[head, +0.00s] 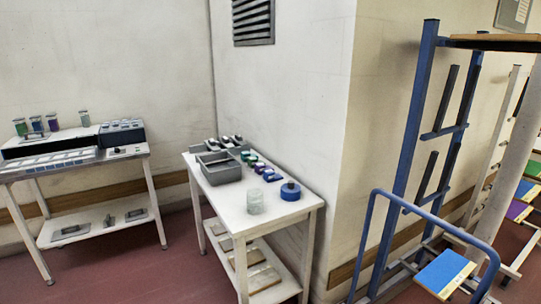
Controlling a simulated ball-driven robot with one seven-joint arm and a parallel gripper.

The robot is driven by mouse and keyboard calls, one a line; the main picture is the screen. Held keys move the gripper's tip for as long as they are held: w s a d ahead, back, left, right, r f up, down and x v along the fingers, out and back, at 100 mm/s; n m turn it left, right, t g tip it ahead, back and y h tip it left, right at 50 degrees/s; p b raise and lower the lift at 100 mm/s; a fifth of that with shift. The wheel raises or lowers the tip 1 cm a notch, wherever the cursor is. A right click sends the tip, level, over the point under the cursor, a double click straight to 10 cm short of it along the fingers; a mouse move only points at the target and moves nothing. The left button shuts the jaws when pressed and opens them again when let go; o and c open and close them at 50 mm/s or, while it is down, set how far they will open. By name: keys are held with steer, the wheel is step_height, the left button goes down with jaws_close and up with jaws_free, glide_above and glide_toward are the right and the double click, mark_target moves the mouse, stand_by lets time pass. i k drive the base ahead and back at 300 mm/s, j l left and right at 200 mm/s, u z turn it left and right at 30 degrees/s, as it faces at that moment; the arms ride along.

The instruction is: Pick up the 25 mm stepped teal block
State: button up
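A row of small coloured blocks lies on the white table in the middle, right of a grey open bin (222,176). A green or teal block (246,155) is at the far end of the row; purple and blue ones lie nearer. They are too small here for me to tell their steps or size, so I cannot tell which is the 25 mm stepped teal block. My gripper is not in view.
The white table (222,200) also holds a clear jar (255,201) and a round blue item (290,190) near its front. A second table (70,170) with coloured jars stands left. A blue-framed rack (405,160) stands right. Red floor is open between the tables.

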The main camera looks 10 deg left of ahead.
mark_target(245, 154)
steer(key=u, duration=0.65)
steer(key=i+j+u, duration=1.1)
steer(key=i+u, duration=0.25)
steer(key=i+j, duration=0.1)
steer(key=i, duration=0.4)
steer(key=i+j+z, duration=0.15)
steer(key=i, duration=0.35)
steer(key=i+l+z, duration=0.1)
steer(key=i+z, duration=0.55)
steer(key=z, duration=0.25)
steer(key=i+j+z, duration=0.1)
steer(key=i+z, duration=0.25)
steer(key=z, duration=0.15)
steer(key=i+j+z, duration=0.25)
steer(key=z, duration=0.2)
